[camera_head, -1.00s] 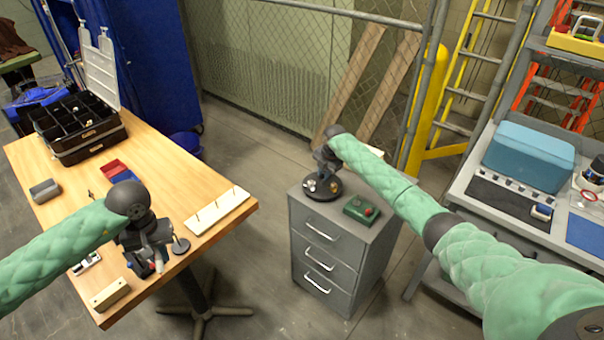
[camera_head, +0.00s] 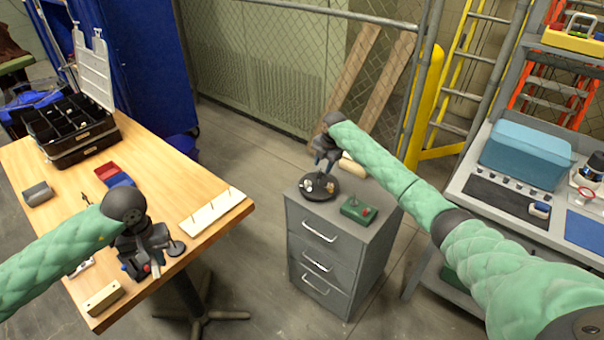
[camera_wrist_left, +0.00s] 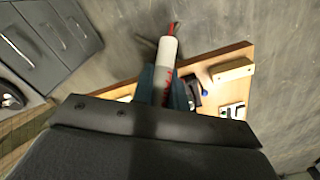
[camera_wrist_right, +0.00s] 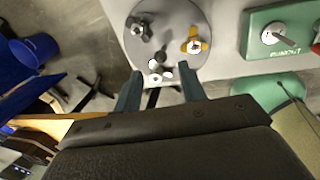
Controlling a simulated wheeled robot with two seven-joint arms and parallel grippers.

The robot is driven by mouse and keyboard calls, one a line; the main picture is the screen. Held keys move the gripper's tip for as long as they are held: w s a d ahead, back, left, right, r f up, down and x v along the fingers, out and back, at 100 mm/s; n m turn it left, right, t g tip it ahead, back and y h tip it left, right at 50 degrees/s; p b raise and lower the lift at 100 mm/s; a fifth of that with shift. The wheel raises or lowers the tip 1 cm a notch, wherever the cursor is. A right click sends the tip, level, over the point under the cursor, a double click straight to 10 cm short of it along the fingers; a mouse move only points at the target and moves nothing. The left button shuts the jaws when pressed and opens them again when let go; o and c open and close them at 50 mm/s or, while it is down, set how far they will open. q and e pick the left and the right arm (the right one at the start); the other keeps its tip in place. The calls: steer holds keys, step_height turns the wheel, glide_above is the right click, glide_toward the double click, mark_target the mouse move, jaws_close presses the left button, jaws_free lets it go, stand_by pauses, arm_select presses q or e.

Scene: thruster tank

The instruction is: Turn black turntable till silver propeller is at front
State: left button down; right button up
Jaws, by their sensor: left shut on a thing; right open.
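The black turntable (camera_head: 320,196) sits on top of the grey drawer cabinet. It looks greyer in the right wrist view (camera_wrist_right: 172,22). It carries a dark grey propeller (camera_wrist_right: 145,27), a brass-yellow propeller with a pale hub (camera_wrist_right: 195,42), and a cluster of small white and dark parts (camera_wrist_right: 160,72) near its rim. I cannot tell surely which is the silver propeller. My right gripper (camera_wrist_right: 160,85) is open and empty above the turntable, its fingers either side of the cluster. My left gripper (camera_wrist_left: 163,85) is shut on a white cylinder (camera_wrist_left: 167,55) with a red tip, above the wooden table.
The wooden table (camera_head: 160,180) holds an organizer case (camera_head: 72,130), a pegged white board (camera_head: 212,211) and a wooden block (camera_head: 103,298). Open floor separates table and cabinet.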

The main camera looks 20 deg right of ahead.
step_height(320, 180, up, 7)
steer(key=s+b, duration=0.1)
steer(key=shift+d+f+b, duration=0.15)
steer(key=shift+d+b, duration=0.15)
steer(key=shift+s, duration=0.1)
